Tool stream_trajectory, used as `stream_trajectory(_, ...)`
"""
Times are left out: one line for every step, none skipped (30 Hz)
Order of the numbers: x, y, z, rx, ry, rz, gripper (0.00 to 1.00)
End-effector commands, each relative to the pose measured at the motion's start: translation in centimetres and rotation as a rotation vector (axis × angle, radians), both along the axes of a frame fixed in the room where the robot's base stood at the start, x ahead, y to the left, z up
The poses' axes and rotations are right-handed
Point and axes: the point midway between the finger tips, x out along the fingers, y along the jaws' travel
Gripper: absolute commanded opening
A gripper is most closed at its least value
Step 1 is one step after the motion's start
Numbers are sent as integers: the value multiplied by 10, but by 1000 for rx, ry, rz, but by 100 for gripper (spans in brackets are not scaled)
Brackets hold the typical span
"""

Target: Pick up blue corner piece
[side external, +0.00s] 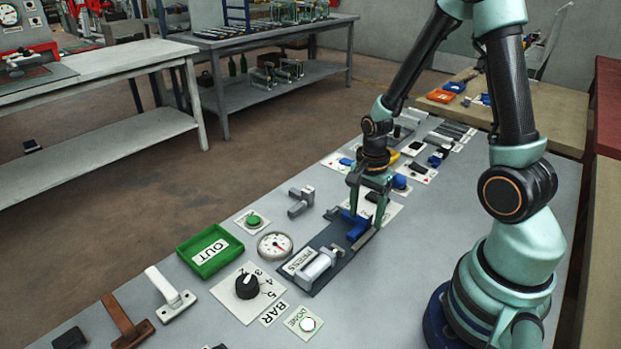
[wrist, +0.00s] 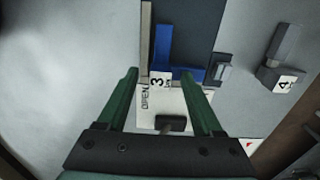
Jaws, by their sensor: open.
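The blue corner piece (wrist: 165,52) is L-shaped and lies on the dark plate of the press fixture (wrist: 191,14). In the side view the blue piece (side external: 355,226) sits near the far end of the press fixture (side external: 327,262), under my gripper, partly hidden by a finger. My gripper (side external: 366,212) points down over it. In the wrist view my gripper (wrist: 165,73) has its green fingers apart, on either side of the blue piece's near end, with nothing held. I cannot tell how far above the piece the fingertips are.
A white card marked OPEN (wrist: 174,104) with a black-knobbed lever lies beside the fixture. A green OUT tray (side external: 210,250), a gauge (side external: 274,245) and a black dial (side external: 247,286) stand to the left. A grey handle (side external: 301,202) stands close by on the bench.

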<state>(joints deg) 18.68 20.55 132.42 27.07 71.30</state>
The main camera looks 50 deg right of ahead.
Motion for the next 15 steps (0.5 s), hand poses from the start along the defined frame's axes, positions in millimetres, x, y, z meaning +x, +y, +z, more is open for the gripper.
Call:
stream_trajectory(0, 0, -1, 0, -1, 0, 68)
stream_trajectory(0, 0, -1, 0, -1, 0, 68)
stream_trajectory(0, 0, -1, 0, -1, 0, 68)
stream_trajectory(0, 0, -1, 0, -1, 0, 68)
stream_trajectory(0, 0, -1, 0, -1, 0, 68)
stream_trajectory(0, 0, -1, 0, -1, 0, 68)
stream_trajectory(0, 0, -1, 0, -1, 0, 68)
stream_trajectory(0, 0, -1, 0, -1, 0, 56)
stream_trajectory(0, 0, -1, 0, -1, 0, 41)
stream_trajectory(0, 0, -1, 0, -1, 0, 29)
stream_trajectory(0, 0, -1, 0, -1, 0, 18)
stream_trajectory(0, 0, -1, 0, -1, 0, 2)
stream_trajectory(0, 0, -1, 0, -1, 0, 0)
stream_trajectory(0, 0, -1, 0, -1, 0, 0)
stream_trajectory(0, 0, -1, 0, -1, 0, 0)
